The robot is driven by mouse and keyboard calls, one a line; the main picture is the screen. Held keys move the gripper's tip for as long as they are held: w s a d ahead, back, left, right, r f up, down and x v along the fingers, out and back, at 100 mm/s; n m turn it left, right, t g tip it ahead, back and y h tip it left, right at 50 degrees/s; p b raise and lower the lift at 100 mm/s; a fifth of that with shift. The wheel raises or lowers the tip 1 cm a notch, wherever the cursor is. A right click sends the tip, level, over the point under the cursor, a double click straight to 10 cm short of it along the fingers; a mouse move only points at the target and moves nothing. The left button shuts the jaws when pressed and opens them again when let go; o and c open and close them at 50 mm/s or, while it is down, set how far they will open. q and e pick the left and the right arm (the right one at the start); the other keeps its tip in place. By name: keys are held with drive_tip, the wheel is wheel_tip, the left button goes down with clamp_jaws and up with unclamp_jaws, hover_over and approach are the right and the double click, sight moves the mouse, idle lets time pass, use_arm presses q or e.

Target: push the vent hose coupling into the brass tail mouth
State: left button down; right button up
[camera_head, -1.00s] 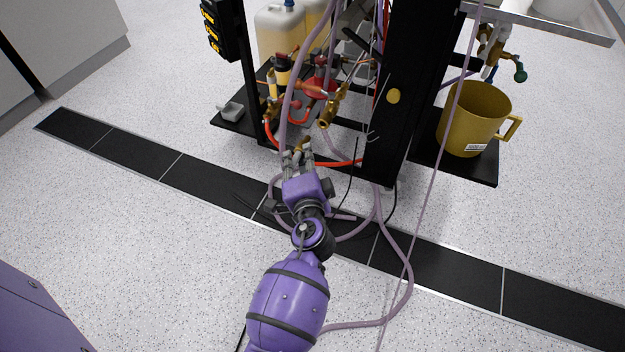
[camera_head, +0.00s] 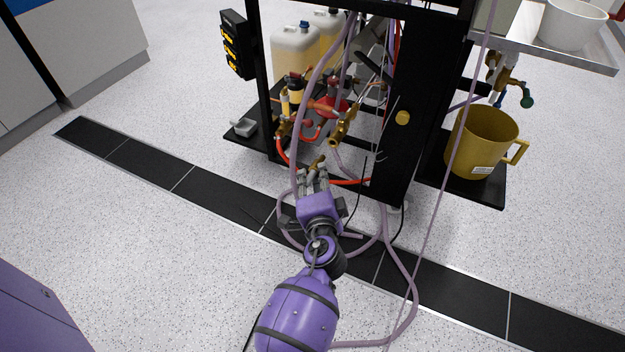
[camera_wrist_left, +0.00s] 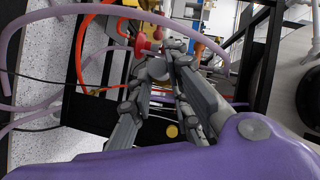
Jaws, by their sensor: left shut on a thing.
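My left gripper (camera_head: 314,174) is shut on a small brass piece, which I take to be the vent hose coupling (camera_head: 318,162), at its fingertips. In the left wrist view the gripper's fingers (camera_wrist_left: 165,62) are close together and largely hide what they hold. A brass fitting with an open lower end, apparently the brass tail mouth (camera_head: 335,142), hangs in the rig above and right of the coupling. In the head view a small gap shows between them; their distance in depth is hard to tell. My right gripper is not in view.
A black frame post (camera_head: 398,130) stands right of the gripper. Whitish canisters (camera_head: 295,50) stand behind. A yellow jug (camera_head: 480,150) sits at right. The floor at left is clear.

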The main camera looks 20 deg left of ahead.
use_arm(q)
drive_tip(key=w, duration=0.3)
drive_tip(key=shift+w+d+f+b, duration=0.1)
drive_tip(key=shift+w+f+b, duration=0.1)
drive_tip(key=shift+b, duration=0.2)
drive_tip(key=shift+w, duration=0.7)
drive_tip(key=shift+w+b, duration=0.25)
drive_tip(key=shift+b, duration=0.05)
idle(0.4)
drive_tip(key=shift+w+d+b, duration=0.1)
drive_tip(key=shift+w+b, duration=0.45)
drive_tip(key=shift+w, duration=1.05)
drive_tip(key=c, duration=1.6)
unclamp_jaws()
drive_tip(key=shift+o, duration=0.2)
drive_tip(key=shift+s, duration=0.1)
